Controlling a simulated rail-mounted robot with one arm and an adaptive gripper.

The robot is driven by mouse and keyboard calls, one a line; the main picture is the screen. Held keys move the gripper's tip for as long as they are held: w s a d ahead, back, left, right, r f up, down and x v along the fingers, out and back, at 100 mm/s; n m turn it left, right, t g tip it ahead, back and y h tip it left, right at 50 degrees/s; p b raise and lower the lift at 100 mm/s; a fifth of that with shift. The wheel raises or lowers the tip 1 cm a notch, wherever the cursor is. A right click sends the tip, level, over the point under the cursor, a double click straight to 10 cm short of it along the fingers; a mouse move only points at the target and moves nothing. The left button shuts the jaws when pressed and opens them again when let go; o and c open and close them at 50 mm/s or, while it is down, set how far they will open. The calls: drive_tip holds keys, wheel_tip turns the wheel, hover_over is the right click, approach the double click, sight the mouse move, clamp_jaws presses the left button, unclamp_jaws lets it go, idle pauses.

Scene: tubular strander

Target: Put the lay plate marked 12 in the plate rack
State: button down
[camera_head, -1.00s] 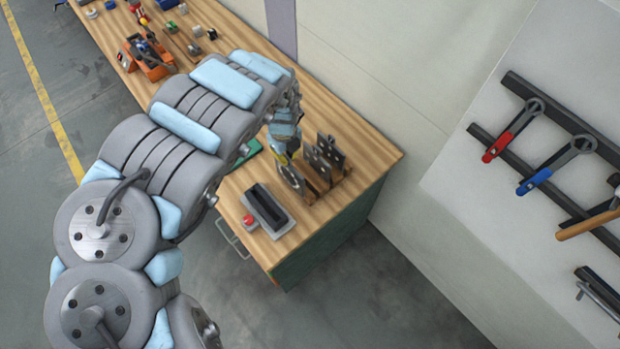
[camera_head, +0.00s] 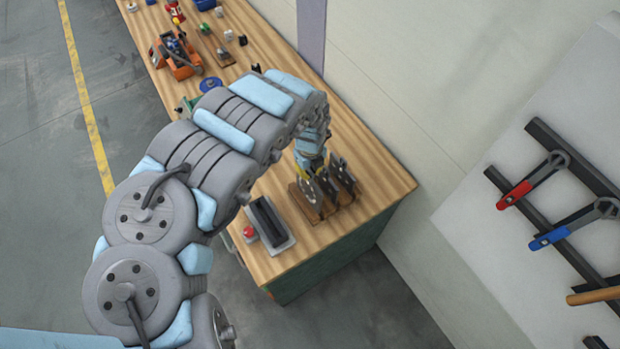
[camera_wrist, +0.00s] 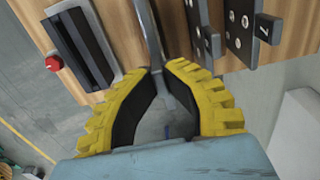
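My gripper (camera_wrist: 164,76) has its yellow fingers closed about a thin grey lay plate (camera_wrist: 149,28), seen nearly edge-on in the wrist view. In the head view, my gripper (camera_head: 311,171) is over the plate rack (camera_head: 305,207), a wooden base near the end of the bench. The held plate (camera_head: 311,188) stands upright at the rack's left part. I cannot tell whether it is fully seated. Its number cannot be read. Two other grey plates with holes stand beside it on the right, a middle one (camera_wrist: 200,30) and a farther one (camera_wrist: 240,24) with a dark tag.
A dark slotted block on a grey base (camera_head: 268,225) and a red button (camera_head: 249,232) lie left of the rack. An orange tool (camera_head: 178,55) and small parts are farther along the bench (camera_head: 385,185). The wall is close on the right, with hanging wrenches (camera_head: 535,182).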

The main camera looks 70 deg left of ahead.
sight(308, 180)
drive_tip(key=shift+s+f+b, duration=0.15)
drive_tip(key=shift+f+b, duration=0.15)
drive_tip(key=shift+f, duration=1.75)
drive_tip(key=c, duration=1.2)
unclamp_jaws()
drive_tip(key=shift+s+d+f, duration=0.1)
drive_tip(key=shift+s, duration=0.1)
drive_tip(key=shift+c, duration=0.2)
drive_tip(key=shift+w, duration=0.1)
wheel_tip(308, 180, up, 2)
drive_tip(key=r+p, duration=0.1)
drive_tip(key=r, duration=0.2)
drive_tip(key=r+p, duration=0.1)
drive_tip(key=r, duration=0.5)
drive_tip(key=shift+a+p, duration=0.25)
drive_tip(key=shift+p, duration=0.15)
drive_tip(key=shift+d+r+p, duration=0.1)
drive_tip(key=shift+r+p, duration=0.35)
drive_tip(key=shift+r, duration=0.25)
